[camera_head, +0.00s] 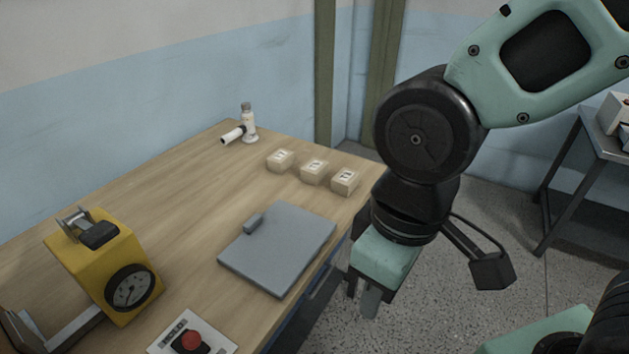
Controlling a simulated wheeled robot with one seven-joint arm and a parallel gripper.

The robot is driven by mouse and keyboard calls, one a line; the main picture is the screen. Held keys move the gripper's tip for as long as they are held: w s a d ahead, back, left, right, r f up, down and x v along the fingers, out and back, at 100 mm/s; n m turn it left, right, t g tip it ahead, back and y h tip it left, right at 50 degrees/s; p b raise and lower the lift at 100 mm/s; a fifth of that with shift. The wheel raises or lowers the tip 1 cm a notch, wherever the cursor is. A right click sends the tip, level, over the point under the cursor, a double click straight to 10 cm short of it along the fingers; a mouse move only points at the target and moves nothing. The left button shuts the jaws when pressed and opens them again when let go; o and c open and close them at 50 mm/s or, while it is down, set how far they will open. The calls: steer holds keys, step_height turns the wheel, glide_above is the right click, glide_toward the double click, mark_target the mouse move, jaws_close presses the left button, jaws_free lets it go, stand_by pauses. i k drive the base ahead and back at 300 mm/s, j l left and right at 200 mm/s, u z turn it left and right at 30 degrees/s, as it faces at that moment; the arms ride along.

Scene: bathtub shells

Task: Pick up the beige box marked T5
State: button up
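Three small beige boxes stand in a row at the far right part of the wooden table: a left box (280,160), a middle box (313,172) and a right box (345,181). Each has a dark mark on a pale label on top, too small to read surely, so I cannot tell which is T5. My gripper (365,298) points down beyond the table's right edge, nearer to me than the boxes and apart from them. Its fingers are partly hidden by their angle, and I cannot tell how far apart they are. I see nothing held in it.
A grey flat plate with a small block (280,250) lies on the table (190,215) before the boxes. A white jointed device (246,125) stands behind them. A yellow gauge unit (105,265) and a red button (190,340) are nearer. Another table (606,140) stands right.

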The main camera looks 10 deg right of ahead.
mark_target(313, 172)
steer(key=i+l+u, duration=0.15)
steer(key=i+l, duration=0.2)
steer(key=i+l+u, duration=0.15)
steer(key=i+l, duration=0.2)
steer(key=i+l+u, duration=0.15)
steer(key=i+l, duration=0.2)
steer(key=i+l+u, duration=0.15)
steer(key=i+l, duration=0.15)
steer(key=l, duration=0.25)
steer(key=i+l+u, duration=0.15)
steer(key=l, duration=0.35)
steer(key=i, duration=0.1)
